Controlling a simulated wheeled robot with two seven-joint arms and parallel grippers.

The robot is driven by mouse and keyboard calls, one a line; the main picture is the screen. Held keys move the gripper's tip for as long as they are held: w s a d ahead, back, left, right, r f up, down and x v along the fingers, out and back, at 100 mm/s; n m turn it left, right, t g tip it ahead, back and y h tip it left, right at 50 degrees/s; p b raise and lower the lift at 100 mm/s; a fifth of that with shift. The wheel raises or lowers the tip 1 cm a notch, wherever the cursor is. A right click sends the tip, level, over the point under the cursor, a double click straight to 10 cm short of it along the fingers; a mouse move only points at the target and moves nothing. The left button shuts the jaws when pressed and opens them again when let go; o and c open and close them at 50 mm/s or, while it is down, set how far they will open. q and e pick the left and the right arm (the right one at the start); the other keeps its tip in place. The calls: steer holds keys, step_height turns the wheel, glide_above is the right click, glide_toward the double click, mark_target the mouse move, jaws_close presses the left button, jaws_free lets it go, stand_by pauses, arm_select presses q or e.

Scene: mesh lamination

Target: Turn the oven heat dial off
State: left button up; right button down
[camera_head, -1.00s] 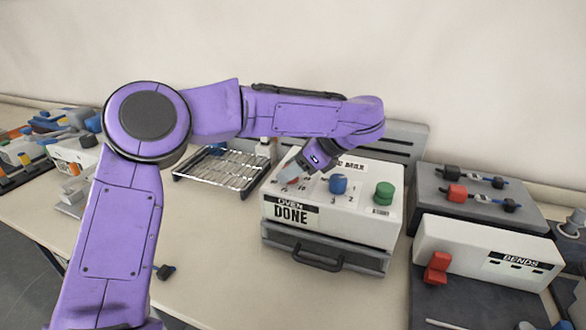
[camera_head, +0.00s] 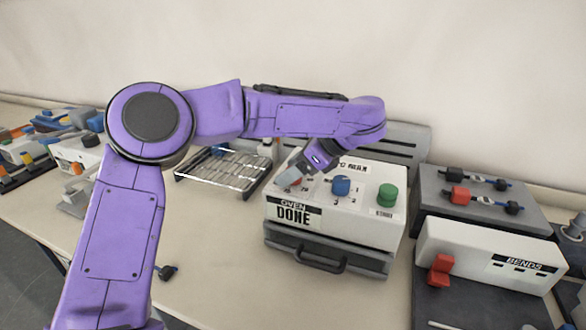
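The oven (camera_head: 350,222) is a white box on a dark grey base with a handle, labelled "OVEN DONE", in the middle of the head view. On its sloped top are a red dial (camera_head: 296,183), mostly hidden by my gripper, a blue dial (camera_head: 341,186) and a green knob (camera_head: 387,195). My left gripper (camera_head: 289,178) points down and left onto the red dial at the oven's left side. Whether its fingers are closed on the dial is too small to tell. My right gripper is not in view.
A wire rack (camera_head: 222,166) lies left of the oven. A white "BENDS" box (camera_head: 480,255) with a red lever (camera_head: 440,269) stands at the right, before a grey block (camera_head: 482,193) carrying knobs. Other devices sit far left. The table front is mostly clear.

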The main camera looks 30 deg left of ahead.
arm_select(q)
steer(key=shift+w+d+r, duration=0.1)
steer(key=shift+d+r, duration=0.15)
steer(key=shift+d, duration=0.15)
steer(key=v, duration=0.9)
steer(key=shift+r+p, duration=0.3)
steer(key=shift+p, duration=0.05)
steer(key=shift+d, duration=0.15)
